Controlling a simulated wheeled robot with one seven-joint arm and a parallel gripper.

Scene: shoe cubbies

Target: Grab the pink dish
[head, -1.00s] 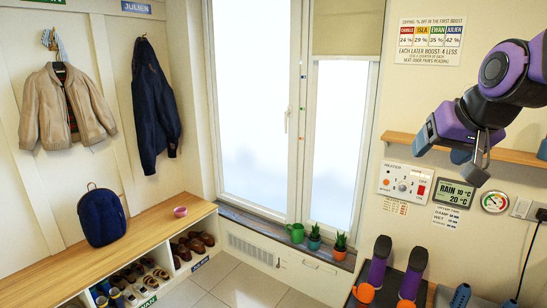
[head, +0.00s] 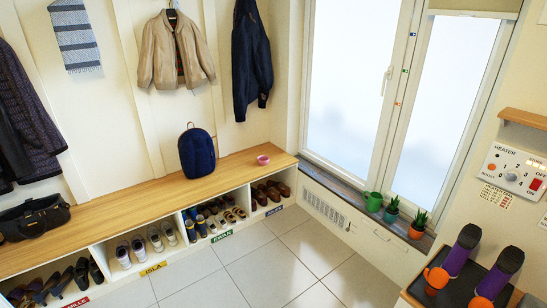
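The pink dish (head: 263,160) is a small round bowl. It sits upright on the wooden bench top (head: 120,206), near the bench's right end, to the right of a navy backpack (head: 197,150). Nothing touches it. My gripper is not in the head view now.
Shoes fill the cubbies under the bench (head: 160,238). A black handbag (head: 33,218) lies on the bench's left part. A green mug (head: 374,202) and two potted plants stand on the window sill. A dark tray with purple boots (head: 463,250) is at lower right. The tiled floor (head: 262,265) is clear.

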